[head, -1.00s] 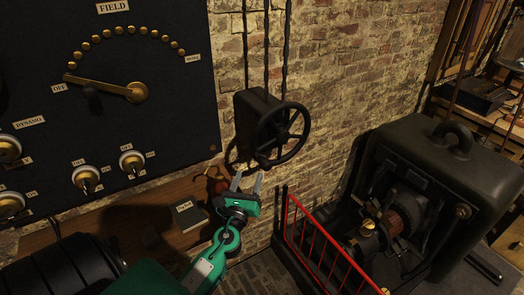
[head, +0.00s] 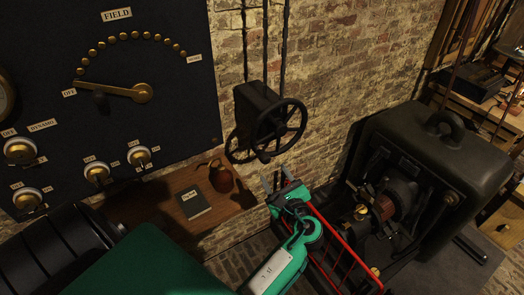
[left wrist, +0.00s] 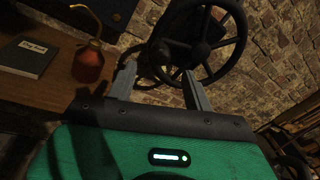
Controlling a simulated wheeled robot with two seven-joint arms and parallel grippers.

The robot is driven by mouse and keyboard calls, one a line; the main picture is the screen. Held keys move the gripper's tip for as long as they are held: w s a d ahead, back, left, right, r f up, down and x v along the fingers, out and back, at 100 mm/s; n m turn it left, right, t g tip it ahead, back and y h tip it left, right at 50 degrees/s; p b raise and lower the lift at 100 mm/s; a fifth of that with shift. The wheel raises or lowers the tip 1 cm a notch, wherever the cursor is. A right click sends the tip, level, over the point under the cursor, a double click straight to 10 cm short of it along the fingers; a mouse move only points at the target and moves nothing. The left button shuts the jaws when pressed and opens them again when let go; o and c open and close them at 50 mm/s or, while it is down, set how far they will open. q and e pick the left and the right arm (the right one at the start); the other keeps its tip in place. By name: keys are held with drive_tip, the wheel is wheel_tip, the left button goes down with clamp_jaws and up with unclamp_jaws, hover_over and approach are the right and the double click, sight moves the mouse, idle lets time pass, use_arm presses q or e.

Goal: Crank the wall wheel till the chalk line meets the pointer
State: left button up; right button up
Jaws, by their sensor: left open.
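The black spoked wall wheel (head: 292,111) stands out from a dark box (head: 255,103) on the brick wall. A knob-like handle (head: 265,156) shows at its lower rim. The wheel also shows at the top of the left wrist view (left wrist: 240,41). I cannot make out a chalk line or a pointer. My left gripper (head: 278,181) is open and empty, below the wheel and apart from it in the head view. In the left wrist view its fingers (left wrist: 159,72) point up toward the wheel's lower part. My right gripper is not in view.
A wooden shelf (head: 165,215) holds a dark book (head: 182,205) and a reddish oil can (head: 221,178). A red railing (head: 345,245) and a dark machine (head: 440,190) stand at the right. A black FIELD panel (head: 115,60) covers the upper left wall.

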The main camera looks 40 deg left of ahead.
sight(262, 154)
use_arm(q)
drive_tip(key=p+x, duration=0.3)
drive_tip(key=x, duration=0.6)
drive_tip(key=shift+w+a+r, duration=0.1)
drive_tip(key=shift+w+a, duration=0.15)
drive_tip(key=shift+a, duration=0.1)
drive_tip(key=shift+w+a, duration=0.25)
drive_tip(key=shift+a, duration=0.2)
clamp_jaws()
